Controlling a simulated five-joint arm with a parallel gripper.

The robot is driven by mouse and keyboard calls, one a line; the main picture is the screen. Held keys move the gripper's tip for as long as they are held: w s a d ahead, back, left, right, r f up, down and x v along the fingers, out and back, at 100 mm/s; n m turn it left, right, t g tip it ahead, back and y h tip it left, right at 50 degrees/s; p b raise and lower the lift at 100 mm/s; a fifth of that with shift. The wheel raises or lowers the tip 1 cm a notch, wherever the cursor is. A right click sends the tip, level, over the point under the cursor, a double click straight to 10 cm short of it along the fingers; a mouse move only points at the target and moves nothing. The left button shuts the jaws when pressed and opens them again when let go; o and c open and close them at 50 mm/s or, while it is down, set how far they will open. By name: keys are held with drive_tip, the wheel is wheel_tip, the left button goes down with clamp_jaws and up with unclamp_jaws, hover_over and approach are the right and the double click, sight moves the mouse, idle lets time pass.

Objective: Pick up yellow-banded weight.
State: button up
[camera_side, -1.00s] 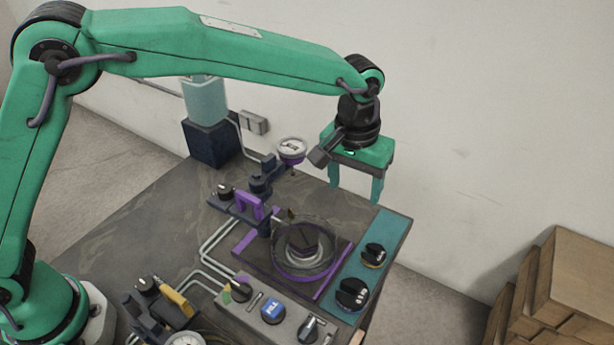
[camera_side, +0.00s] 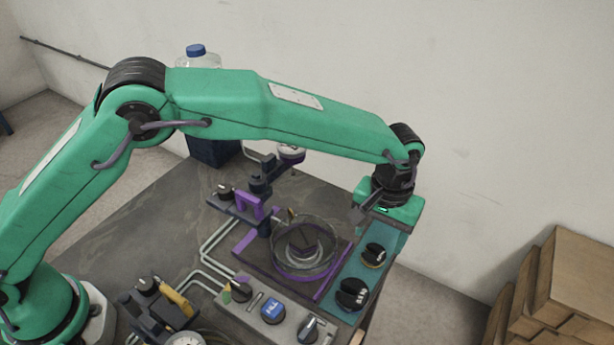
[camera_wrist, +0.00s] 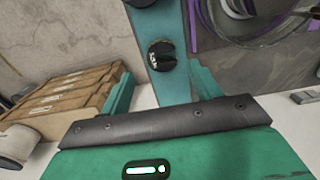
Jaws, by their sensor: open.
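The yellow-banded weight (camera_side: 374,255) is a short dark cylinder with a thin yellow band low on its side and pale marks. It stands on the teal strip (camera_side: 338,305) at the table's right edge. A larger dark weight (camera_side: 352,294) with white marks stands nearer the camera on the same strip. My gripper (camera_side: 388,222) is open and empty, above the strip's far end, behind the yellow-banded weight in the side view. In the wrist view a dark weight (camera_wrist: 161,55) lies just beyond my fingertips (camera_wrist: 162,86); its band cannot be made out there.
A clear round dish (camera_side: 304,248) with a dark block inside stands left of the strip. A grey panel with knobs (camera_side: 273,312) is in front. Cardboard boxes (camera_side: 570,290) are at right.

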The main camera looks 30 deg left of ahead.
sight(377, 249)
drive_tip(key=shift+f, duration=0.25)
drive_tip(key=shift+w+f, duration=0.1)
drive_tip(key=shift+f, duration=2.4)
drive_tip(key=shift+c, duration=0.2)
drive_tip(key=c, duration=1.1)
